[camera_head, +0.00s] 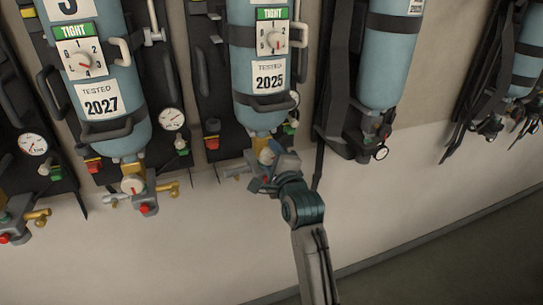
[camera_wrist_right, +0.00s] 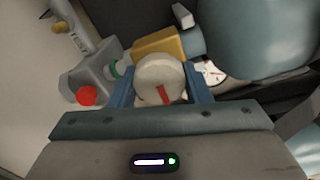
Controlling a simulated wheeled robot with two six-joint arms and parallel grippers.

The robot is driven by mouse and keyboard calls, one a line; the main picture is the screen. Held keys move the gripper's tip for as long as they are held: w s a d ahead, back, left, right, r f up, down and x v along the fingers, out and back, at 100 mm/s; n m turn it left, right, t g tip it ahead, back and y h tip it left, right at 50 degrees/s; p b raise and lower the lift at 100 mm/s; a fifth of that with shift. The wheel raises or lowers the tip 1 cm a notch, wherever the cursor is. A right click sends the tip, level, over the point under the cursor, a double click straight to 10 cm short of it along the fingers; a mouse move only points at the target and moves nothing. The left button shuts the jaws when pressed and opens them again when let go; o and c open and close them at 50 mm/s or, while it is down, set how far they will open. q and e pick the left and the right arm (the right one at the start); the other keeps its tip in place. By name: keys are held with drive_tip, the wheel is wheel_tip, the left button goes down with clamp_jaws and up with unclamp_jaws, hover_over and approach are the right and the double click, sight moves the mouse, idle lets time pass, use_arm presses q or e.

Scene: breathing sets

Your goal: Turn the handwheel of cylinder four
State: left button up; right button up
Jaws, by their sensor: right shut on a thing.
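A blue cylinder (camera_head: 243,80) with a "TESTED 2025" label and a "TIGHT" dial hangs upside down on the wall; its number is out of view. My right gripper (camera_head: 268,168) is at its valve, below the cylinder. In the right wrist view the cream round handwheel (camera_wrist_right: 160,75) with a red mark sits between the two blue fingers, which are shut on it. Behind the handwheel is a yellow valve block (camera_wrist_right: 163,44). In the head view the gripper partly hides the handwheel. My left gripper is not in view.
A neighbouring cylinder (camera_head: 121,70) labelled 2027 has its own handwheel (camera_head: 133,184) at the left. Another cylinder (camera_head: 388,65) hangs to the right. A pressure gauge (camera_head: 172,119) hangs between the two labelled cylinders. The wall below is bare.

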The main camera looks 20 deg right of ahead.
drive_tip(key=m, duration=0.7)
drive_tip(key=shift+a+f, duration=0.1)
drive_tip(key=shift+f, duration=0.15)
drive_tip(key=m, duration=0.3)
drive_tip(key=shift+a+m, duration=0.1)
drive_tip(key=shift+m, duration=2)
drive_tip(key=shift+r, duration=0.1)
drive_tip(key=o, duration=1)
